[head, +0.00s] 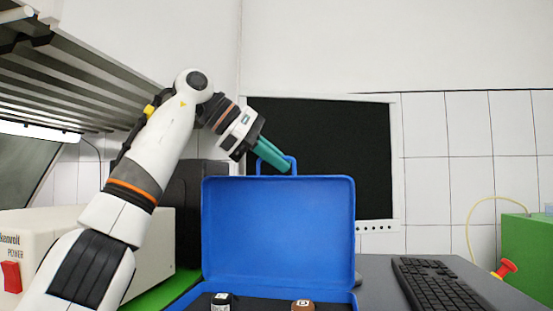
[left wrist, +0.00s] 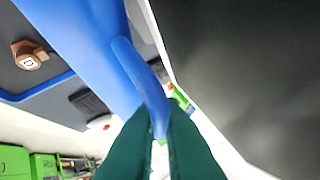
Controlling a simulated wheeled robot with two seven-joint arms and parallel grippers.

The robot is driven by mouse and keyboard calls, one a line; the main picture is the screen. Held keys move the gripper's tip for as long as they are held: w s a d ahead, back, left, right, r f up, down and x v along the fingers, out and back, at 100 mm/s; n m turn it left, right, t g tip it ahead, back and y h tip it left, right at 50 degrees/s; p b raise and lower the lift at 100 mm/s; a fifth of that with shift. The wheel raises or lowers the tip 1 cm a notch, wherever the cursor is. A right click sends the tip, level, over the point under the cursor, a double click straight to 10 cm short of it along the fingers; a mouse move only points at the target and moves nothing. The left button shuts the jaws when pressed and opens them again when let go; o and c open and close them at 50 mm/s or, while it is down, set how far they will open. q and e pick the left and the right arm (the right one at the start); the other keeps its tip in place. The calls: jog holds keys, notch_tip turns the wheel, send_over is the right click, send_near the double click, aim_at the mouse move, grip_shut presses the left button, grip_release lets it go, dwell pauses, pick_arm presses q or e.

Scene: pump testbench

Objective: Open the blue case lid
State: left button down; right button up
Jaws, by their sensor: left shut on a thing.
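The blue case lid (head: 278,232) stands upright in the head view, raised from the blue case base (head: 185,300). Its handle (head: 294,163) is at the top edge. My left gripper (head: 286,165) has green fingers and is shut on the handle. In the left wrist view the fingers (left wrist: 162,125) close on the blue handle (left wrist: 140,75), and the lid (left wrist: 75,35) runs along the upper left. Inside the base are a dark insert, a black-and-white item (head: 221,301) and a brown item (head: 302,305). My right gripper is in neither view.
A black monitor (head: 330,130) stands behind the lid. A keyboard (head: 440,285) lies to the right, with a green box (head: 528,255) beyond it. A white power unit (head: 150,250) is at the left, below a grey shelf (head: 80,75).

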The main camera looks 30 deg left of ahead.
pick_arm(q)
jog(key=c, duration=1.6)
grip_release()
jog(key=shift+f, duration=0.1)
jog(key=shift+o, duration=0.2)
jog(key=shift+s, duration=0.1)
jog(key=v, duration=0.7)
jog(key=shift+s+r, duration=0.15)
jog(key=shift+r, duration=0.15)
jog(key=shift+a, duration=0.1)
jog(key=shift+a, duration=0.1)
